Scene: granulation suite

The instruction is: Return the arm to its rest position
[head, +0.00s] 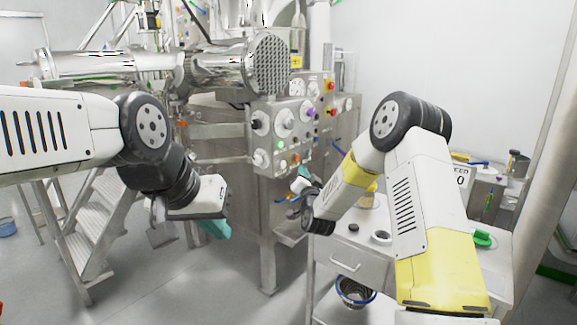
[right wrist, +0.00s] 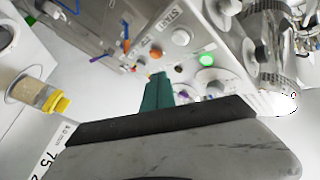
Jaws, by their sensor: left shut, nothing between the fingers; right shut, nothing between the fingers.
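My left arm comes in from the left in the head view, bent down at the elbow. Its gripper (head: 216,229) has teal fingers, shut and empty, in the air in front of the steel machine. My right arm rises from the lower right and bends down toward the middle. Its gripper (head: 303,173) is partly hidden behind its wrist, near the machine's control panel (head: 290,125). In the right wrist view the teal fingers (right wrist: 157,91) are together with nothing between them, and panel knobs show beyond them.
A steel cart (head: 345,263) with a drawer stands under my right arm, with a metal bowl (head: 355,292) below. A green item (head: 483,239) lies at its right. Metal steps (head: 100,220) stand at left. A yellow-banded jar (right wrist: 38,94) shows in the wrist view. Floor at lower middle is clear.

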